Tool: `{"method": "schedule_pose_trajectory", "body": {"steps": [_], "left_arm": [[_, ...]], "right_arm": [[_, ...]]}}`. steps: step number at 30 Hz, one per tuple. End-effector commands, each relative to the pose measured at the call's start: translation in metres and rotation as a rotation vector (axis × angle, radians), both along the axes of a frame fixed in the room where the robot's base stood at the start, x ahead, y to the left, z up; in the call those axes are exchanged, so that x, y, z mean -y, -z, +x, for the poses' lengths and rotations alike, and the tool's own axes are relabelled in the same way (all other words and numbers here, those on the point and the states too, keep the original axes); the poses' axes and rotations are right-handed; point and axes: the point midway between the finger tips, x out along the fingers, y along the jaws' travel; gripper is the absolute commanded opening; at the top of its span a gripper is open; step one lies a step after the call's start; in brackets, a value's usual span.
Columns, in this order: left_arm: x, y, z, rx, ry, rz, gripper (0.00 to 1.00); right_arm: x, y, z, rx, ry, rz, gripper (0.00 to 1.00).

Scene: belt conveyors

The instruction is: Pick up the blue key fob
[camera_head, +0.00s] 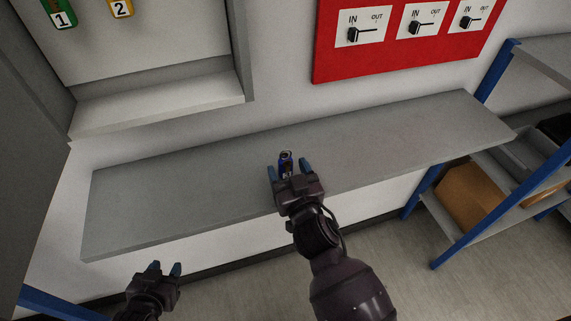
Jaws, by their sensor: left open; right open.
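The blue key fob (286,157) is a small blue and dark piece on the grey shelf (190,190). It shows just beyond and partly between the fingertips of my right gripper (289,168). My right gripper is open, its two blue-tipped fingers on either side of the fob's near end. I cannot tell whether a finger touches it. My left gripper (165,269) is open and empty, low in front of the shelf's front edge, well away from the fob. The lower part of the fob is hard to make out between the fingers.
A red panel (400,62) with IN/OUT switches is on the wall above the shelf. A recessed cabinet (160,104) with green and orange numbered tags is at the upper left. A blue-posted rack (495,200) with a brown box (474,196) stands at right. The shelf is otherwise clear.

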Motion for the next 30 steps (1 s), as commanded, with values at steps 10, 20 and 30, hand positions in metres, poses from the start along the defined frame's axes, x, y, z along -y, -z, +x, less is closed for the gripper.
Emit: {"method": "schedule_pose_trajectory", "body": {"steps": [10, 20, 30], "left_arm": [[0.000, -0.001, 0.002, 0.002, 0.002, 0.000, 0.43], [0.000, -0.001, 0.002, 0.002, 0.001, -0.001, 0.43], [0.000, -0.001, 0.002, 0.001, 0.001, -0.001, 0.43]], "right_arm": [[-0.007, 0.001, 0.020, -0.001, 0.001, 0.001, 0.66], [-0.007, 0.001, 0.020, -0.001, 0.000, 0.001, 0.35], [-0.007, 0.000, 0.020, -0.001, 0.000, 0.001, 0.12]]}}
